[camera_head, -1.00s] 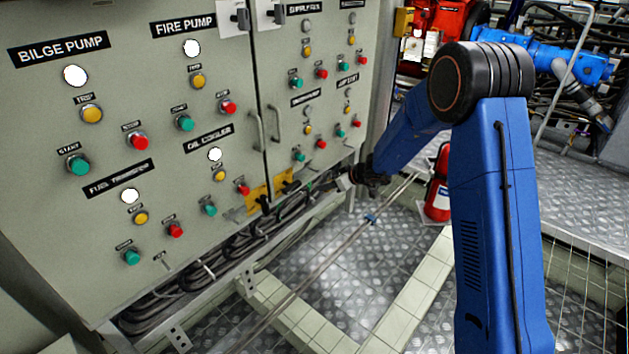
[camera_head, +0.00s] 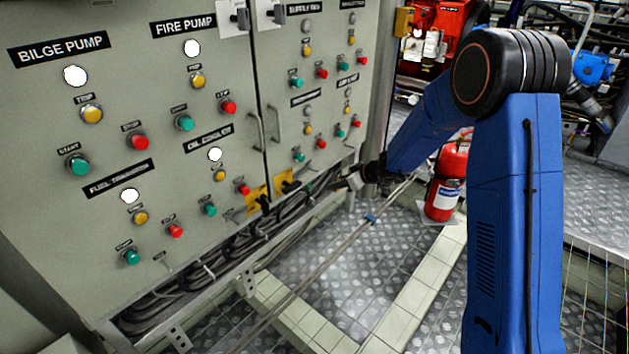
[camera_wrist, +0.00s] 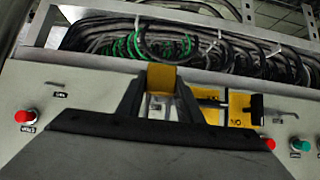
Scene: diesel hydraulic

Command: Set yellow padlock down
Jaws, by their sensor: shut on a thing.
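The yellow padlock (camera_wrist: 161,78) shows in the wrist view between my fingertips. My gripper (camera_wrist: 160,98) is shut on it, and the dark fingers hide part of it. Cables and part of the panel show behind it. In the head view my gripper (camera_head: 356,181) is low by the right end of the control cabinet, close to its lower edge. I cannot make out the padlock there.
The grey cabinet (camera_head: 70,220) carries buttons and yellow plates (camera_head: 257,198) at its lower edge. Cable bundles (camera_head: 200,275) run beneath it. A red fire extinguisher (camera_head: 443,196) stands right of my gripper. A thin pipe (camera_head: 330,262) crosses above the metal floor (camera_head: 345,245).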

